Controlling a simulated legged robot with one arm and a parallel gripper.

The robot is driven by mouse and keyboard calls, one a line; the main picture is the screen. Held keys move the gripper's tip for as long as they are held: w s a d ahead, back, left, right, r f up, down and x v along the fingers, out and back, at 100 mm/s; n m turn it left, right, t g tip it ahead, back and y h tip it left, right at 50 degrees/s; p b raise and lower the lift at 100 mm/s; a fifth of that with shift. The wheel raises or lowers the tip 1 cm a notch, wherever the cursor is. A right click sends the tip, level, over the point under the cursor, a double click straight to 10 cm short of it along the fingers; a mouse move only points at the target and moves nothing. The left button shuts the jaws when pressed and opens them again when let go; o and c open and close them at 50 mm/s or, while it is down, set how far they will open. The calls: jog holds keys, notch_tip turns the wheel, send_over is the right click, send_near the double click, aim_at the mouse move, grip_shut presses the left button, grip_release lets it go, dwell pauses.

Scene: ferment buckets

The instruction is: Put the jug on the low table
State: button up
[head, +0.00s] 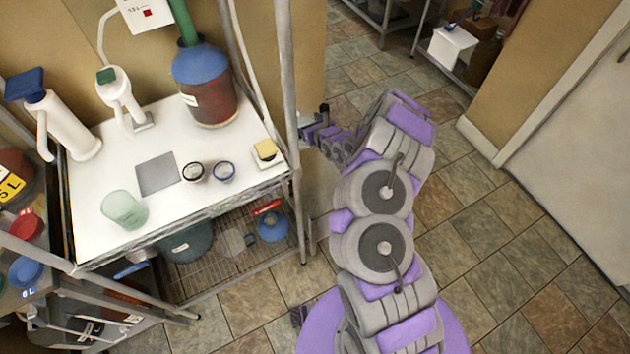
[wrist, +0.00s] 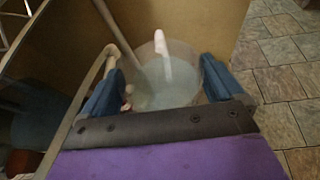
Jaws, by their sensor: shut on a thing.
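My gripper (head: 318,128) is at the right edge of the white-topped rack, beside its upright post. In the wrist view, its two blue fingers (wrist: 160,68) stand either side of a clear, pale jug (wrist: 168,90) and are shut on it. A pinkish-white handle-like part stands up at the jug's far side. In the head view the held jug is hard to make out by the post. I cannot tell for certain which surface is the low table; the white top (head: 85,225) is the nearest flat surface.
On the white top stand a greenish clear cup (head: 125,208), two small jars, a yellow sponge (head: 265,150), a grey square and a blue-topped dark red vessel (head: 208,95). Rack posts are close to my arm. Tiled floor (head: 520,250) is open to the right.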

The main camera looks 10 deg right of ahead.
jog(key=s+d+f+b, duration=0.1)
jog(key=d+f+b, duration=0.1)
jog(key=f, duration=0.8)
jog(key=s+d+f+b, duration=0.1)
jog(key=s+f+b, duration=0.1)
jog(key=f, duration=0.9)
jog(key=shift+d+f, duration=0.3)
jog(key=shift+d, duration=0.1)
jog(key=shift+d+f, duration=0.1)
jog(key=shift+f, duration=0.05)
jog(key=o, duration=1.7)
jog(key=shift+c, duration=0.2)
